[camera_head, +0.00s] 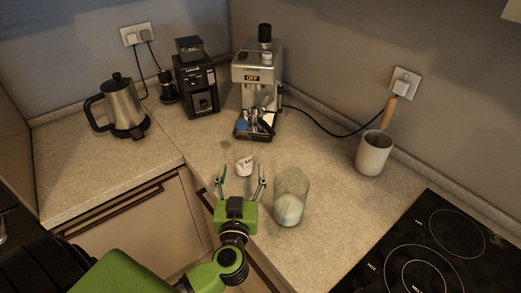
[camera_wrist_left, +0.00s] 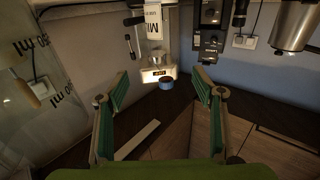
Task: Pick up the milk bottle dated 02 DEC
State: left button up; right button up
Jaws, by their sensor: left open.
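My right gripper is not in view.
A glass measuring jug (camera_head: 290,198) stands close right of my left gripper. Behind are an espresso machine (camera_head: 258,80) reading OFF, a grinder (camera_head: 195,85) and a kettle (camera_head: 123,105). A utensil cup (camera_head: 373,154) and black hob (camera_head: 430,255) are at right. The left counter front is clear.

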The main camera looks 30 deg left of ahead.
aim_at(241, 151)
pick_arm(q)
jog(key=x, duration=0.3)
jog(key=shift+w+a+r, duration=0.15)
jog(key=shift+a, duration=0.2)
jog(key=x, duration=0.3)
jog(key=shift+d+p, duration=0.1)
jog(key=shift+p, duration=0.2)
jog(key=shift+w+a, duration=0.25)
jog(key=shift+w, duration=0.25)
jog(key=shift+w+a, duration=0.25)
jog(key=shift+w, duration=0.05)
jog(key=x, duration=0.3)
jog(key=shift+w+a+f, duration=0.1)
jog(key=shift+a+f, duration=0.2)
jog(key=shift+a, duration=0.05)
jog(key=shift+w+a, duration=0.1)
jog(key=shift+w, duration=0.25)
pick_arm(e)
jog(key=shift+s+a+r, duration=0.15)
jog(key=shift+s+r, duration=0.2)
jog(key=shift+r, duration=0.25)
pick_arm(q)
jog(key=shift+c, duration=0.4)
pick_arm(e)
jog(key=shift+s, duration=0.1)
